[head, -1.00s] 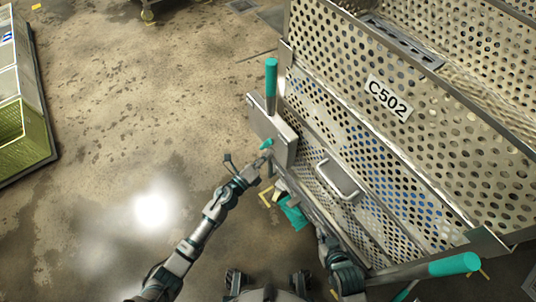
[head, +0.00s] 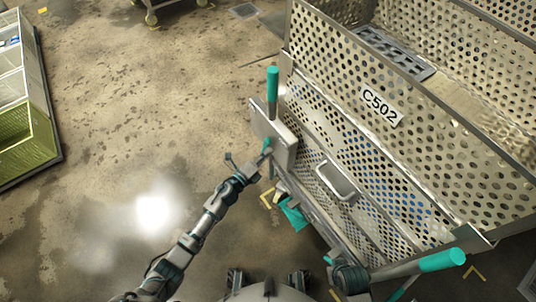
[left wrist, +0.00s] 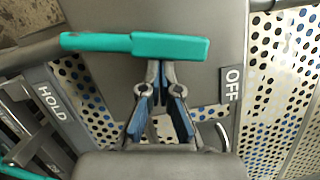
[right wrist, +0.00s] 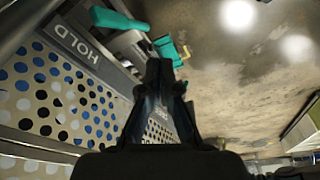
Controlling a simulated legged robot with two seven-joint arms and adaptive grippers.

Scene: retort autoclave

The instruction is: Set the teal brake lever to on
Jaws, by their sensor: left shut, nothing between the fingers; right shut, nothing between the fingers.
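The teal brake lever (head: 266,145) is small in the head view, at the grey plate on the cart's left corner. In the left wrist view the teal lever (left wrist: 170,46) lies across the grey plate, its teal end close to the OFF label (left wrist: 231,85). No ON label shows. My left gripper (head: 264,154) is shut and empty; in the left wrist view its fingertips (left wrist: 160,68) are at the lever's lower edge, contact unclear. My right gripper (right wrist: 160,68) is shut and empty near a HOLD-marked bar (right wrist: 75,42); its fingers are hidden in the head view.
The perforated cart marked C502 (head: 381,107) fills the right side. Teal-gripped handles rise at its left corner (head: 272,84) and near right (head: 441,260). A metal pull handle (head: 336,181) is on its front. A crate stack (head: 28,140) stands far left; floor between is clear.

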